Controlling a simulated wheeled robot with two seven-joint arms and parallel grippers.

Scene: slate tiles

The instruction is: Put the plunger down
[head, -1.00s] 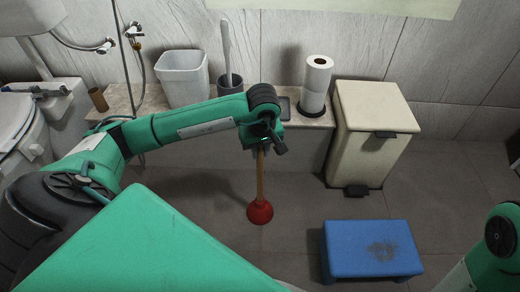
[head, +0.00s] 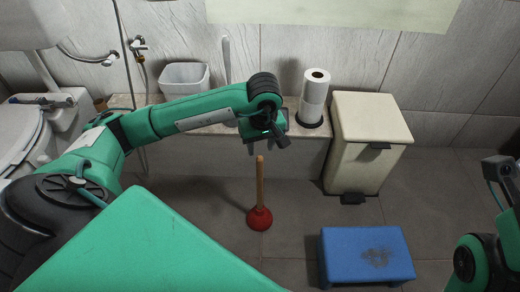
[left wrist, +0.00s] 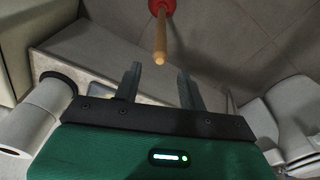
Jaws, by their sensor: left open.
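The plunger (head: 260,185) stands upright on the grey tiled floor, its red rubber cup (head: 260,218) down and its wooden handle pointing up. My left gripper (head: 265,150) is open and empty just above the top of the handle. In the left wrist view the two fingers (left wrist: 160,88) are spread apart. The handle end (left wrist: 159,57) shows beyond and between the fingertips there, apart from both. My right arm shows at the right edge of the head view, but its gripper fingers cannot be made out.
A blue step stool (head: 335,245) stands right of the plunger, and a cream pedal bin (head: 350,150) stands behind it. A ledge (head: 200,133) along the wall holds a paper roll (head: 314,95) and a white bin (head: 185,77). A toilet (head: 25,140) is at the left.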

